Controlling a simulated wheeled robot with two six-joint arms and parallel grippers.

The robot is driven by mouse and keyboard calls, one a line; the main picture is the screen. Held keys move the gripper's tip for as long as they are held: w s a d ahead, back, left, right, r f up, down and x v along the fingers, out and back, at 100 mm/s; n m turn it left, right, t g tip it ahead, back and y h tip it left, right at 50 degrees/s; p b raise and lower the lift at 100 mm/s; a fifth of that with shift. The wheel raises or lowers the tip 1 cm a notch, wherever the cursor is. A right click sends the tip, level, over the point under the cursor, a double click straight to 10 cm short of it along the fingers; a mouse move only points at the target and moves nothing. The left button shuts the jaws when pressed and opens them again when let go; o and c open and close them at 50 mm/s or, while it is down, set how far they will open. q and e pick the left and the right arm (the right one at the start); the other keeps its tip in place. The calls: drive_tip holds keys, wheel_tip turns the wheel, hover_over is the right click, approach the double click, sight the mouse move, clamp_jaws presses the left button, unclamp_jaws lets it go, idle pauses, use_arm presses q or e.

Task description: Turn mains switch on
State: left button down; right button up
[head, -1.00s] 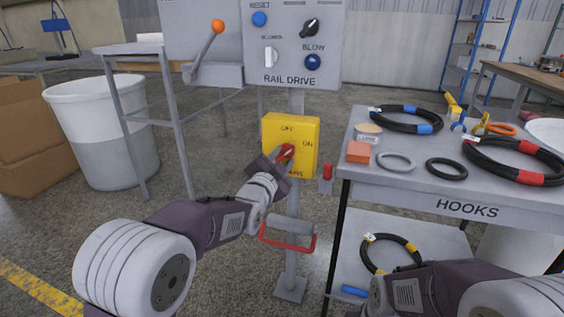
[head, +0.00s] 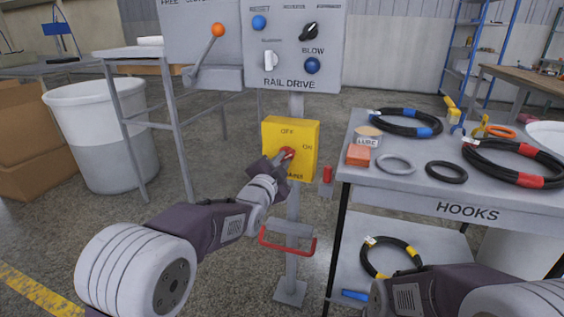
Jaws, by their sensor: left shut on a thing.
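The mains switch is a yellow box (head: 304,135) on a grey post, marked OFF at its top and ON at its right. Its red knob (head: 288,153) is on the front face. My left gripper (head: 284,159) is at the knob and shut on it. The fingers and wrist cover part of the knob and the lower label, and I cannot tell exactly which mark the knob points to. My right arm shows at the lower right, but its gripper is out of view.
The HOOKS table (head: 420,190) with several coiled hoses is close on the right. A white bin (head: 100,140) stands at left.

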use_arm(q)
drive_tip(key=m, duration=0.4)
drive_tip(key=shift+f+m, duration=0.1)
drive_tip(key=shift+m, duration=1.5)
drive_tip(key=shift+b, duration=0.3)
drive_tip(key=c, duration=1.4)
unclamp_jaws()
drive_tip(key=shift+c, duration=0.2)
drive_tip(key=p+v, duration=0.2)
drive_tip(key=v, duration=0.7)
